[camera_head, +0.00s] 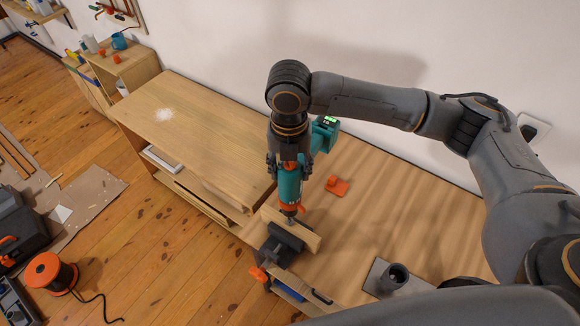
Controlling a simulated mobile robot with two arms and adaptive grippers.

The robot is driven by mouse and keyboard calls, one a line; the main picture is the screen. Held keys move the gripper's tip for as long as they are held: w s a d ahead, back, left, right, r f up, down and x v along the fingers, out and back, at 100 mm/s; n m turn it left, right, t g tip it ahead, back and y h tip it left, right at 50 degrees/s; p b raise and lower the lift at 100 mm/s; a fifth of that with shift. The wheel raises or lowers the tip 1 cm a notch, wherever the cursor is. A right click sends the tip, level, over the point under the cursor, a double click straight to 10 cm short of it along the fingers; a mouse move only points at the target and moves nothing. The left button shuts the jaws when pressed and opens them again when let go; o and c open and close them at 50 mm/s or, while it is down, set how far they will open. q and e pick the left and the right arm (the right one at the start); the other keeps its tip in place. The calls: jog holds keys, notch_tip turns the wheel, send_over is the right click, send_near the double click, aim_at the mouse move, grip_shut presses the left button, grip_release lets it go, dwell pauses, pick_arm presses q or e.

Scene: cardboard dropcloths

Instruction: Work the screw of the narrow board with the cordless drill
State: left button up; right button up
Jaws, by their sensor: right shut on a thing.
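The teal and orange cordless drill (289,185) is in my right gripper (288,160), which is shut on it from above. The drill points down, and its green-lit battery end sticks out to the right. The narrow board (292,228) is pale wood and lies at a dark vise (280,245) near the front edge of the workbench. The drill's tip is at or just above the board; I cannot tell if it touches. The screw is too small or hidden to make out. My left gripper is not in view.
The workbench (390,205) is mostly clear to the right. An orange piece (337,186) lies behind the drill. A grey holder with a dark cup (395,278) stands at the front right. A wooden cabinet (200,130) adjoins at left. A cable reel (48,272) is on the floor.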

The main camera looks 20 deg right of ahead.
jog(key=shift+w+r, duration=0.1)
jog(key=shift+r, duration=2.15)
